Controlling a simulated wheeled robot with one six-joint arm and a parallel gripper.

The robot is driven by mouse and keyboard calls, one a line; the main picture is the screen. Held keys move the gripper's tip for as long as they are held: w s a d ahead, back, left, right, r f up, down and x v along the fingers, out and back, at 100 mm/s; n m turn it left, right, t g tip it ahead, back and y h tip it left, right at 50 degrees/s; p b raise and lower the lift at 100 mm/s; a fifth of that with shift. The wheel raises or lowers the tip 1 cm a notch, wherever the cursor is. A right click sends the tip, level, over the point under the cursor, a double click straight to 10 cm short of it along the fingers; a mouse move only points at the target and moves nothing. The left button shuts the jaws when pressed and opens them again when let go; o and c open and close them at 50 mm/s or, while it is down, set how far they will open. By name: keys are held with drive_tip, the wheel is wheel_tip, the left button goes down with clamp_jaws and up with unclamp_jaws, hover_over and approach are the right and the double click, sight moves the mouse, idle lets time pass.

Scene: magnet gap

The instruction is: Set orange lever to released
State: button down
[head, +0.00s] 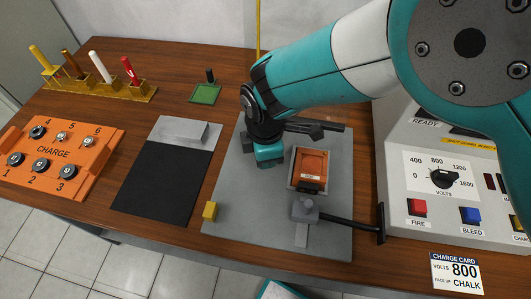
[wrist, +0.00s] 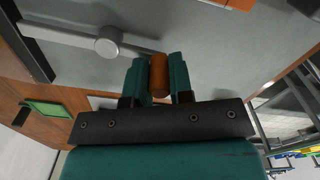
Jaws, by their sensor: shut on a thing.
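The orange lever's cylindrical handle (wrist: 158,76) stands between my gripper's teal fingers in the wrist view. My gripper (wrist: 159,80) is shut on it, with a finger touching each side. In the head view my gripper (head: 268,154) is low over the grey plate (head: 235,180), just left of an orange block (head: 312,166). The lever's handle is hidden behind the gripper there, so I cannot tell its position along its travel.
A dark bar (head: 325,127) lies behind the orange block, and a grey knob with a dark arm (head: 345,226) stands in front. A yellow block (head: 210,211) sits at the plate's left front. The control console (head: 450,190) is to the right.

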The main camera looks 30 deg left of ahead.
drive_tip(key=c, duration=1)
unclamp_jaws()
drive_tip(key=shift+r, duration=0.1)
wheel_tip(320, 180, up, 17)
drive_tip(key=shift+r+b, duration=0.15)
drive_tip(key=shift+b, duration=0.8)
drive_tip(key=shift+d, duration=0.1)
drive_tip(key=w+d+r+m+y, duration=0.15)
drive_tip(key=d+r+m, duration=0.3)
drive_tip(key=d, duration=0.55)
drive_tip(key=w+d+r+m+y, duration=0.1)
drive_tip(key=w+d+r+m, duration=0.15)
drive_tip(key=d+m, duration=0.6)
drive_tip(key=s+d+m, duration=0.2)
drive_tip(key=s+d, duration=0.1)
drive_tip(key=d, duration=0.1)
drive_tip(key=s+d+m+y, duration=0.1)
drive_tip(key=s+d+m, duration=0.1)
drive_tip(key=d, duration=0.3)
drive_tip(key=s+d+m, duration=0.2)
drive_tip(key=s+d, duration=0.3)
drive_tip(key=shift+y, duration=0.35)
